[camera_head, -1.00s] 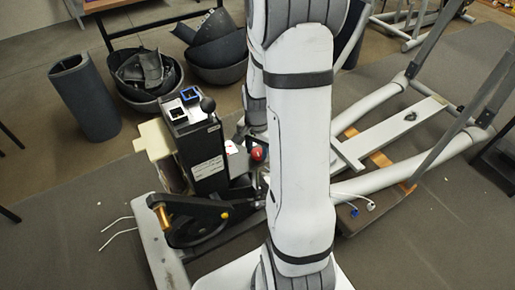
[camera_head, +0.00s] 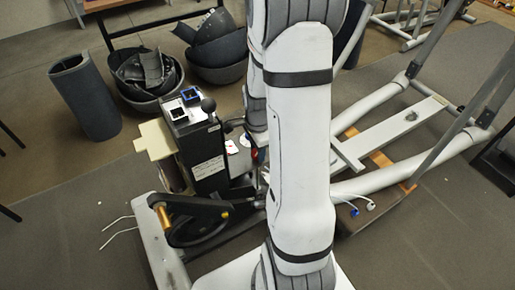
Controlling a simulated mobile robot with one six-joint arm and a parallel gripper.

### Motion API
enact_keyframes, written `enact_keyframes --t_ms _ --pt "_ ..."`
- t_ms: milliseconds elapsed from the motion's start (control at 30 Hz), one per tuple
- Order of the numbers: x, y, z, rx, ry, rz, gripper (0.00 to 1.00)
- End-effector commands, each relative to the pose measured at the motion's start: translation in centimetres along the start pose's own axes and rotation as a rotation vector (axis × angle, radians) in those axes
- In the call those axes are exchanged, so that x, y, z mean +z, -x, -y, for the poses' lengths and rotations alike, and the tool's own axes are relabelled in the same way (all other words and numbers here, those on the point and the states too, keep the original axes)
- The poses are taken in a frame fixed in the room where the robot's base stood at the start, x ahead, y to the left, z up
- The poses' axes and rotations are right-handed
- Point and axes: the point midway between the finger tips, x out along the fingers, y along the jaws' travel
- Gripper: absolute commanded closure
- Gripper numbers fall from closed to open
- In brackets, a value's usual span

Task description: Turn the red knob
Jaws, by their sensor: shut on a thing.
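The red knob (camera_head: 254,154) shows only as a small red patch beside the left edge of my arm, to the right of the black upright box on the elliptical machine. My gripper (camera_head: 248,143) is at the knob, mostly hidden behind my own white arm; only a dark part and a pale part of it show at the arm's left edge. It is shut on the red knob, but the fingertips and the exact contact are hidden.
Metal rails (camera_head: 375,180) of the machine lie to the right. Dark bowls (camera_head: 150,75) and a dark cylinder (camera_head: 85,98) stand behind. Grey floor at front left is mostly clear.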

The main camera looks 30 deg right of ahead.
Motion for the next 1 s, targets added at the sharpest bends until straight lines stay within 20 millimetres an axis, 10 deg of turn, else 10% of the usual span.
enact_keyframes --t_ms 433,467,700,1000 --pt "-0.04 0.04 0.06 -0.002 -0.008 -0.001 0.85" --pt "-0.04 0.04 0.06 -0.002 -0.008 -0.001 0.61" --pt "-0.03 0.02 0.03 -0.001 -0.008 -0.001 0.41" --pt "-0.02 0.43 0.04 -0.002 -0.008 -0.001 0.41"
